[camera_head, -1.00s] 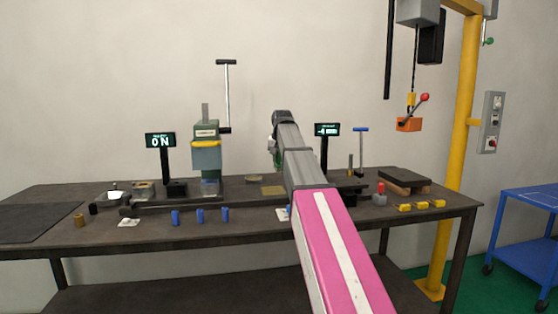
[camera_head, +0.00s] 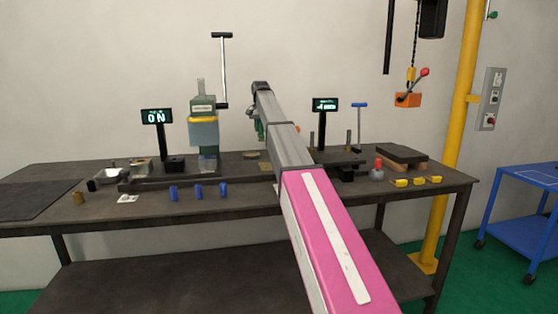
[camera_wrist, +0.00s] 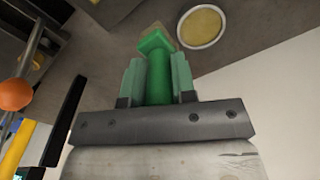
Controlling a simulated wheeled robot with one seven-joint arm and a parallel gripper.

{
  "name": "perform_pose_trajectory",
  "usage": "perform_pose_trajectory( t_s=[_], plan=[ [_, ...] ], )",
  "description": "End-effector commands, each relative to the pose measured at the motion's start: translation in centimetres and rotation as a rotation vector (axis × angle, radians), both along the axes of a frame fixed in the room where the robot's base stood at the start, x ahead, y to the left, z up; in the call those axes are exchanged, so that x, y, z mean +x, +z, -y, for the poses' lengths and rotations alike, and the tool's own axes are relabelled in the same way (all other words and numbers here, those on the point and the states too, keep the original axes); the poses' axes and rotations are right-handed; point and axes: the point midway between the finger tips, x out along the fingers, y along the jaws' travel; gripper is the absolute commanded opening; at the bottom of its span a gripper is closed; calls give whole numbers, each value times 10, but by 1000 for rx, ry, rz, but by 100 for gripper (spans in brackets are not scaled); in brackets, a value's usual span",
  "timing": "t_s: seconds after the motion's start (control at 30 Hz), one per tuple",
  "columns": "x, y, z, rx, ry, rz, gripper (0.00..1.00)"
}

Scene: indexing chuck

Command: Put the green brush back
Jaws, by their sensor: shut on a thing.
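The green brush (camera_wrist: 158,75) is upright in the wrist view, its handle between the two pale green fingers of my gripper (camera_wrist: 158,82). The fingers are shut on the handle. The brush's wider green head and tan bristles point away from the gripper, towards the dark bench top. A round dish (camera_wrist: 202,27) with a pale rim and yellowish inside lies beyond the brush head, slightly right. In the head view, my gripper (camera_head: 258,130) is above the bench behind my arm, with only a bit of green showing; the arm hides most of it.
Several blue pieces (camera_head: 198,191) stand near the front. A second display (camera_head: 325,105) and several yellow blocks (camera_head: 416,181) are right. An orange hoist block (camera_head: 408,100) hangs at right.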

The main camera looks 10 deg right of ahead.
Motion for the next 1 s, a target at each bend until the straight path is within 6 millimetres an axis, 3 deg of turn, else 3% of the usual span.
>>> perform_pose_trajectory(
  t_s=[0.17, 0.7, 1.0],
  plan=[
    [14, -4, 0, -2, -17, -30, 1],
    [57, -62, 85, -1, -18, -31, 1],
    [63, -76, 99, -1, -17, -30, 1]
  ],
)
